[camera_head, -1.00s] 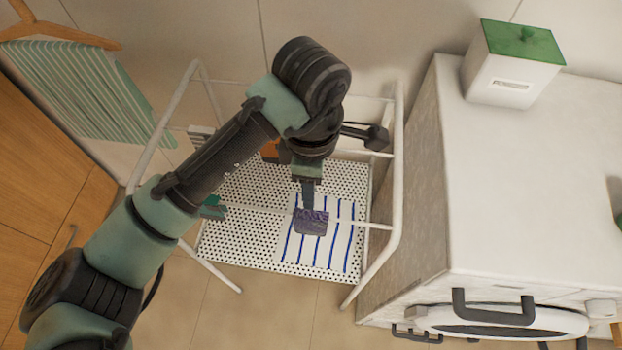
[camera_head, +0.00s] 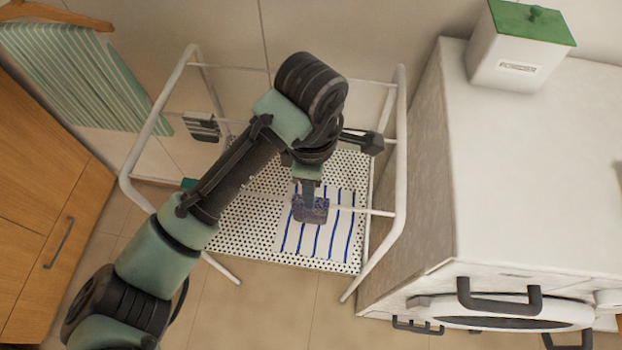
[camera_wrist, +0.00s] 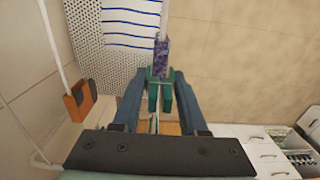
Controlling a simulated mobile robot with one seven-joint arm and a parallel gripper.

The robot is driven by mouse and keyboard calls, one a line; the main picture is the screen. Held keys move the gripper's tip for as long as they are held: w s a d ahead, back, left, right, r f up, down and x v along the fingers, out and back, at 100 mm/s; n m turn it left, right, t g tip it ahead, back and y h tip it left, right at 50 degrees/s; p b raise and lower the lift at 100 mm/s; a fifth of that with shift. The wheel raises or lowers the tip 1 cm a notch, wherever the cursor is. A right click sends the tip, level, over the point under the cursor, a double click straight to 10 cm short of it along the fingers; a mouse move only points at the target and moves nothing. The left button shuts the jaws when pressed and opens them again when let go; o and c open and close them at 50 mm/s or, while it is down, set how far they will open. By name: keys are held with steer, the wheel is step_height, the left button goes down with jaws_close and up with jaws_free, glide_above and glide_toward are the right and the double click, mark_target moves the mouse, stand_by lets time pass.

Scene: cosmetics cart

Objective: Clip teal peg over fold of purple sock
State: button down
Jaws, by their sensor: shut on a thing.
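My gripper (camera_wrist: 160,80) is shut on the teal peg (camera_wrist: 160,97), whose two arms show between the fingers in the wrist view. The purple speckled sock (camera_wrist: 161,55) is seen narrow, almost edge-on, right at the peg's far end. Whether the peg's jaws straddle the fold or only touch it I cannot tell. In the head view my gripper (camera_head: 310,192) points down onto the top of the sock (camera_head: 312,213), which appears to hang at the cart's thin front rail (camera_head: 365,210). The peg is hidden there.
A perforated white shelf (camera_head: 235,235) with a blue-striped cloth (camera_head: 335,240) lies below. The white tube frame (camera_head: 398,150) surrounds my arm. A washer cabinet (camera_head: 540,170) with a green-lidded box (camera_head: 512,60) stands right. An orange-brown holder (camera_wrist: 78,100) is at left in the wrist view.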

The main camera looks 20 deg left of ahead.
steer(key=shift+f+b, duration=1.15)
steer(key=shift+f, duration=1.3)
steer(key=shift+c, duration=1.8)
jaws_free()
step_height(320, 180, up, 13)
steer(key=shift+f+p, duration=0.1)
steer(key=shift+p, duration=0.65)
